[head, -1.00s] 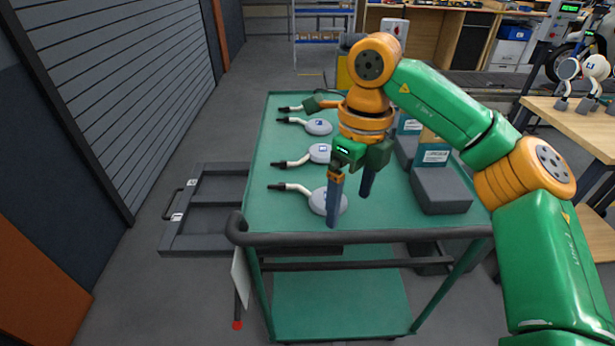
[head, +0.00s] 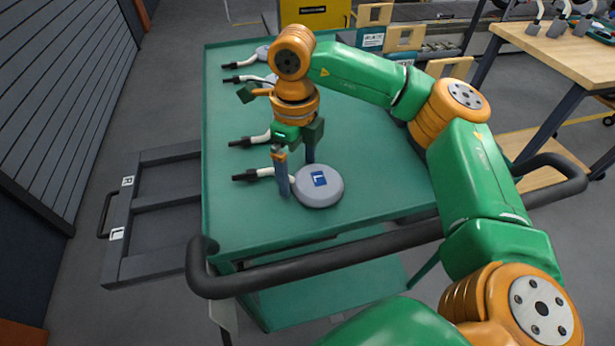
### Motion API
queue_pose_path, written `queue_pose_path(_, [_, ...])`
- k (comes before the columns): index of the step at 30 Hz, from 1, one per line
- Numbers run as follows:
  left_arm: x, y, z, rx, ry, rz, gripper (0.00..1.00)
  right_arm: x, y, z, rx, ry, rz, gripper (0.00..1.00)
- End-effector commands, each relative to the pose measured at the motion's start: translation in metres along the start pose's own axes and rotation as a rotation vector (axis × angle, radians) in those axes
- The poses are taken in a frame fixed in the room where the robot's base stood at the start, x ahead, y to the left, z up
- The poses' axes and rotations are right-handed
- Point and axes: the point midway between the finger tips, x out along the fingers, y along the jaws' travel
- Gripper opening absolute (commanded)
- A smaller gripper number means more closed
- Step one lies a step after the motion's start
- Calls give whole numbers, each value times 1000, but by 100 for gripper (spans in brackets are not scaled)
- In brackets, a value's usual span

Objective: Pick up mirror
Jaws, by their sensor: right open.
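The nearest mirror (head: 319,186) lies flat on the green cart top, a grey round head with a blue L label, a white stem and a dark end pointing left. My right gripper (head: 297,172) points down over its stem side, open. One finger is in front of the stem and the other behind it, beside the head; contact cannot be told. Another mirror (head: 257,138) lies behind, its head hidden by my gripper. Two more mirrors (head: 246,78) (head: 262,52) lie farther back, partly covered by my arm. My left gripper is not in view.
The cart (head: 235,215) has a dark handle bar (head: 310,262) along its near edge. Tan cartons (head: 403,38) stand at the back right, partly behind my arm. A wooden table (head: 560,50) is at right. A dark frame (head: 150,215) lies on the floor at left.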

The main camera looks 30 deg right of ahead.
Motion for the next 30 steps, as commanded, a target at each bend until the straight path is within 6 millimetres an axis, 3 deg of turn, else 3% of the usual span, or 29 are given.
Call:
queue_pose_path(5, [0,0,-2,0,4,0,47,1,0,0,0,0,0,100])
queue_pose_path(16, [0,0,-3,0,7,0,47,0,0,0,0,0,0,3])
queue_pose_path(30, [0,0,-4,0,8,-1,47,0,0,0,0,-1,0,0])
